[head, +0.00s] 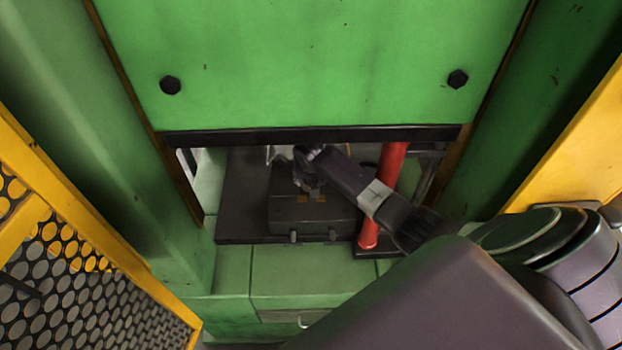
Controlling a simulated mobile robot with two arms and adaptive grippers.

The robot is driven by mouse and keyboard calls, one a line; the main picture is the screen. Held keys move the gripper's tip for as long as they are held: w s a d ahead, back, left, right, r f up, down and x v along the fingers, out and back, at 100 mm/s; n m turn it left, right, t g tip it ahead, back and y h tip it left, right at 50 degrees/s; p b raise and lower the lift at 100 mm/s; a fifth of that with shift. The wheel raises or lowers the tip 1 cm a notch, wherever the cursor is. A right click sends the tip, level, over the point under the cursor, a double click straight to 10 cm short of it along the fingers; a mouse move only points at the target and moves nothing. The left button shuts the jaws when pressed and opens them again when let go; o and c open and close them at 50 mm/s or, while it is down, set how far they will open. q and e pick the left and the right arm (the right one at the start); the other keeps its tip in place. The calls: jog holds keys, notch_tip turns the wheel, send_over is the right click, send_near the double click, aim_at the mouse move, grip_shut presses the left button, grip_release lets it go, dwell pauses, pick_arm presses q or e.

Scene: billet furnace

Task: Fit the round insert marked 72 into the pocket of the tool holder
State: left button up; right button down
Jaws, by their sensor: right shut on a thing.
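The tool holder (287,216) is a dark grey block on a dark plate inside the opening of the green machine. Two small pegs stick out of its front. My right gripper (311,198) points down over the top of the block, with two small orange-brown patches at its fingertips. It is shut on the round insert, which the fingers hide; its mark 72 cannot be read. The pocket is hidden too, and I cannot tell whether the insert touches the block. My left gripper is not in view.
A green panel with a dark lower edge (230,137) hangs over the opening. A red post (381,200) stands right of the block, close behind my right arm. A yellow perforated guard (75,265) is at the lower left. The dark plate (240,195) is bare left of the block.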

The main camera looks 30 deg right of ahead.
jog(key=shift+w+f, duration=0.1)
jog(key=shift+f, duration=0.35)
dwell(1.2)
jog(key=c, duration=1)
grip_release()
jog(key=shift+s+f, duration=0.15)
jog(key=shift+s, duration=0.05)
jog(key=v, duration=0.7)
jog(key=shift+r, duration=0.35)
